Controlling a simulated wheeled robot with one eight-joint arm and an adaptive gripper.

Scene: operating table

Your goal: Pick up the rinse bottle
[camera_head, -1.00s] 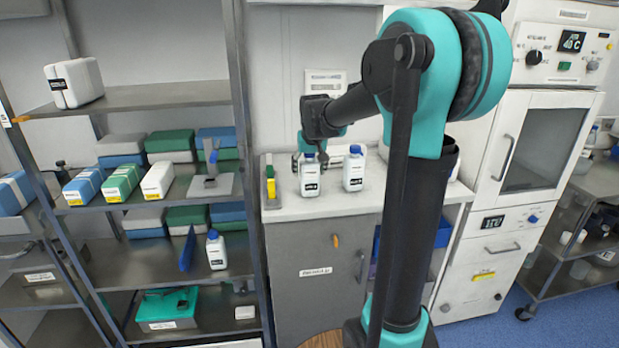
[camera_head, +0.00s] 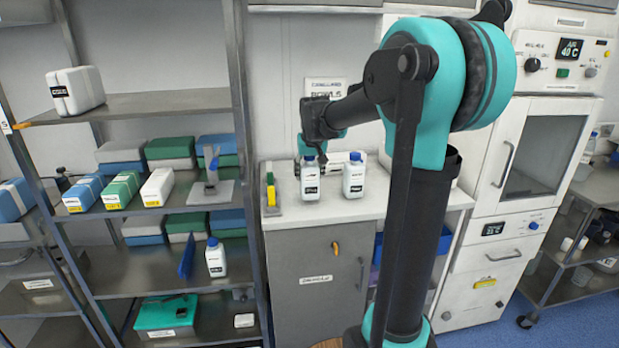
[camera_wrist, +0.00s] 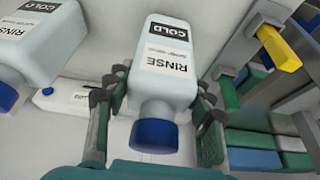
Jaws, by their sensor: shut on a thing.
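The rinse bottle (camera_head: 310,180) is white with a blue cap and stands upright at the white counter. In the wrist view the bottle (camera_wrist: 164,60) shows a label reading RINSE and COLD. My gripper (camera_wrist: 160,100) is shut on it, one finger on each side below the cap. I cannot tell clearly whether its base touches the counter. A second, similar bottle (camera_head: 354,177) stands just to its right; in the wrist view this bottle (camera_wrist: 35,40) is at the upper left, also labelled RINSE and COLD.
A yellow and green item (camera_head: 270,190) is on the counter (camera_head: 330,209) left of the bottles. A shelf rack (camera_head: 150,98) with boxes stands to the left, with another white bottle (camera_head: 216,259) low on it. A white cabinet (camera_head: 510,190) is at the right.

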